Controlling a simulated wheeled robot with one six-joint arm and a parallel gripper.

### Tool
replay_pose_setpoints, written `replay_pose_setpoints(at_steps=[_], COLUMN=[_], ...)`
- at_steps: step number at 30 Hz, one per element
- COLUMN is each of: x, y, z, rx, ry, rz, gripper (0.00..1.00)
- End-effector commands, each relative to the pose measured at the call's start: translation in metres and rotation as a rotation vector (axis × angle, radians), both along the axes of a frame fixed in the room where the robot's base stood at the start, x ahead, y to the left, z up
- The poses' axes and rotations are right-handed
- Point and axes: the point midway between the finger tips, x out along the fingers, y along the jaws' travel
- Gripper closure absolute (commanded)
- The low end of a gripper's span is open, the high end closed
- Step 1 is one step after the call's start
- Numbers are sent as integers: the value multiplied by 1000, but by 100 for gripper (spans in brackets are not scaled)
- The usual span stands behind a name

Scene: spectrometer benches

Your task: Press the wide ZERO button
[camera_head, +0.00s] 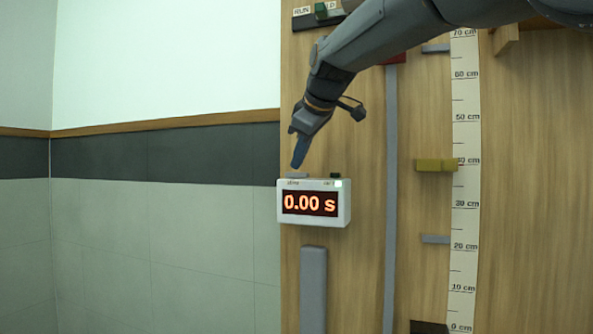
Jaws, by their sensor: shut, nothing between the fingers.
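A white timer box (344,205) is mounted on the wooden board and its red display (310,203) reads 0.00 s. On its top sit a wide grey button (297,175) at the left and a small dark green button (335,175) at the right. Small labels under the buttons are too blurred to read surely; the left one may say ZERO. My gripper (298,163) is shut and empty, with its blue fingertips pointing down just above the wide grey button. I cannot tell whether the tips touch it.
A cm scale (464,180) runs up the board at the right. A yellow block (436,165) and grey pegs stick out beside it. A grey vertical bar (313,290) is below the timer. A RUN-labelled switch panel (303,13) is at the top. Left of the board is bare wall.

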Motion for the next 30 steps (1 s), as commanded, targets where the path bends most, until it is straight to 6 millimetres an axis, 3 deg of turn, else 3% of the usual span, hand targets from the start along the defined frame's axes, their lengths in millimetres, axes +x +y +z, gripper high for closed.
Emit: replay_pose_setpoints(at_steps=[14, 30], x=[0, -1], y=[0, 0], z=[8, 55], rx=[0, -1], ry=[0, 0], rz=[0, -1], gripper=[100, 100])
